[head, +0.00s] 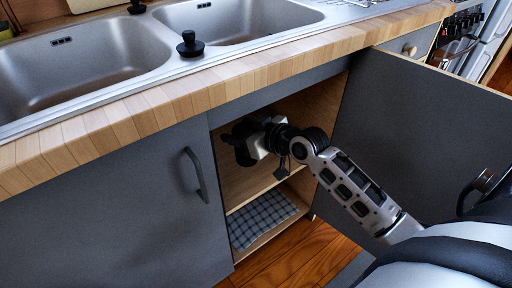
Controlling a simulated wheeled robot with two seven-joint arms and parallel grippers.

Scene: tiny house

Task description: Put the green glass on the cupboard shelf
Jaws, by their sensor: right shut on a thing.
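The open cupboard (262,180) under the sink has an upper shelf (250,187) and a lower level. My right arm reaches in from the right, and my right gripper (238,143) is inside the upper compartment, above the shelf. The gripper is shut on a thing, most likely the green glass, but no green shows. The glass is hidden by the gripper and the left cupboard door, so I cannot tell whether it touches the shelf. My left gripper is not in view.
The closed left door (110,205) with its dark handle (196,175) borders the opening. The right door (420,140) stands open beside my arm. A checked cloth (262,218) lies on the lower level. The wooden counter edge (200,92) and sinks (85,60) are above.

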